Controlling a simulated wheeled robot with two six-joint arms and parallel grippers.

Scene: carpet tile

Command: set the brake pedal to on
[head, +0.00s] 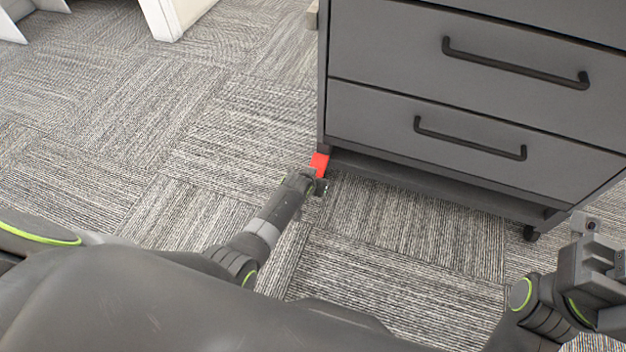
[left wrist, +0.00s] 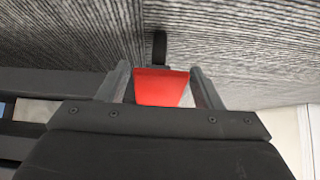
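The red brake pedal (head: 319,163) sticks out at the lower left front corner of the grey drawer cabinet (head: 470,125), low over the carpet. My left gripper (head: 318,180) is right at the pedal and hides part of it. In the left wrist view the red pedal (left wrist: 161,87) shows between my two spread fingers (left wrist: 160,85), with a dark caster wheel (left wrist: 159,46) behind it. I cannot tell whether a finger touches the pedal, or whether it is raised or pressed. My right gripper (head: 600,265) is at the right edge, away from the cabinet, its fingers unclear.
The cabinet has drawers with black bar handles (head: 470,138) and another caster (head: 531,233) at the right. White furniture (head: 172,15) stands at the back left. The carpet (head: 160,120) left of the cabinet is clear.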

